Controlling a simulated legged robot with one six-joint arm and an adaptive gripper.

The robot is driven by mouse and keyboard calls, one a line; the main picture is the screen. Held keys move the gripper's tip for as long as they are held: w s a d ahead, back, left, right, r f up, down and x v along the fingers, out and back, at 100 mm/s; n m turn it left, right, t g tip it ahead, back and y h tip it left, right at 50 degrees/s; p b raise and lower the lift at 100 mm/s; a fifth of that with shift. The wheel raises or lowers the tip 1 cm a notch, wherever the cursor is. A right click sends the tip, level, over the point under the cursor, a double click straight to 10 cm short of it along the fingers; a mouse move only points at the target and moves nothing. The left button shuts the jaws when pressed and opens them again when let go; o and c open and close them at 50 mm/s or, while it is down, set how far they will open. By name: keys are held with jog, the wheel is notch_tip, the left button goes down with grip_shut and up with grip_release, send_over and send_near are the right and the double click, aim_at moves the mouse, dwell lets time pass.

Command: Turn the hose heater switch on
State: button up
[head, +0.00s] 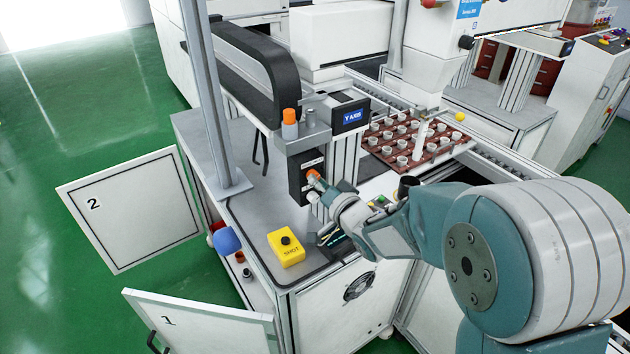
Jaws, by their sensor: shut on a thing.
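A black switch box (299,180) with small pale labels is mounted under the Y AXIS unit, near the middle of the view. The labels are too small to read, so I cannot confirm which one names the hose heater. An orange knob (312,175) sits on the front of this box. My gripper (317,187) reaches in from the right and is shut on the orange knob. The gripper and wrist hide part of the knob and the lower right of the box. The knob's on or off position cannot be told.
A yellow SHOT button box (286,248) stands on the cabinet top left of my gripper. An orange-capped part (290,124) and the Y AXIS display (351,116) are above. A red tray (440,148) of white cups lies behind. Open doors 2 (130,215) and 1 (205,328) stand left.

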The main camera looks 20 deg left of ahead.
jog(key=shift+w+d+f, duration=0.15)
jog(key=shift+w+d, duration=0.05)
jog(key=shift+w, duration=0.05)
jog(key=o, duration=0.6)
jog(key=shift+w, duration=0.1)
jog(key=v, duration=1.2)
jog(key=shift+a+f, duration=0.1)
jog(key=shift+a, duration=0.1)
